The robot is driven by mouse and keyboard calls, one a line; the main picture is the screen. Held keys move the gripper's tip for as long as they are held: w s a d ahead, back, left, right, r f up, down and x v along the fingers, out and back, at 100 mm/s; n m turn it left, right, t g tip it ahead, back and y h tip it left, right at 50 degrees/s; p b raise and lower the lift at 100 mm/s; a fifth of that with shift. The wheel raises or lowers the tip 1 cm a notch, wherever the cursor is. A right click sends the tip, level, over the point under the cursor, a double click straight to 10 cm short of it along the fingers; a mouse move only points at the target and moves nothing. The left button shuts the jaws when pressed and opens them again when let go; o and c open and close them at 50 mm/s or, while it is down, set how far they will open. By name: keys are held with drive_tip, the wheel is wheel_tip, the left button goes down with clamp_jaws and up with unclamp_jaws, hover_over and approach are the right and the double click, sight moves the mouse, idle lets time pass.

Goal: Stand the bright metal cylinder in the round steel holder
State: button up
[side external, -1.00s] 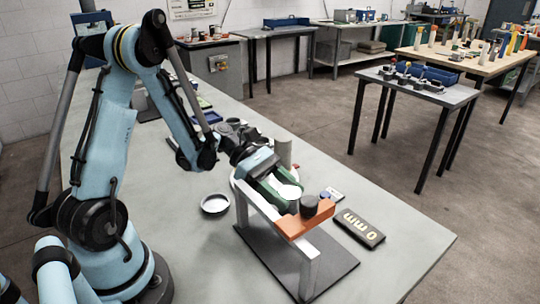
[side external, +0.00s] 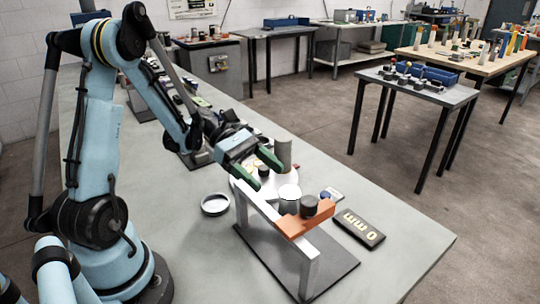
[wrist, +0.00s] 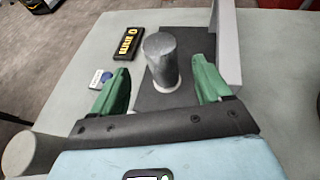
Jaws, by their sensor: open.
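The bright metal cylinder (side external: 289,201) stands upright under the gantry's bar in the side view, its foot hidden there. In the wrist view the cylinder (wrist: 161,62) stands over the dark base plate, with a pale round rim (wrist: 168,88) at its foot. That rim looks like the round steel holder; how deep the cylinder sits in it I cannot tell. My gripper (side external: 266,178) is open and empty, behind and left of the cylinder. In the wrist view its green fingers (wrist: 160,72) are spread wide on either side of the cylinder, apart from it.
The gantry has a pale post (wrist: 226,42) and an orange block (side external: 303,222) with a dark knob (side external: 309,206). A shallow round dish (side external: 215,204) lies left. A grey cylinder (side external: 282,150) stands behind. A black lettered block (side external: 359,229) lies right. The front-left table is clear.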

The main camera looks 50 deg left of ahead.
drive_tip(key=shift+o, duration=0.3)
drive_tip(key=shift+s+a+r, duration=0.2)
drive_tip(key=shift+a, duration=0.15)
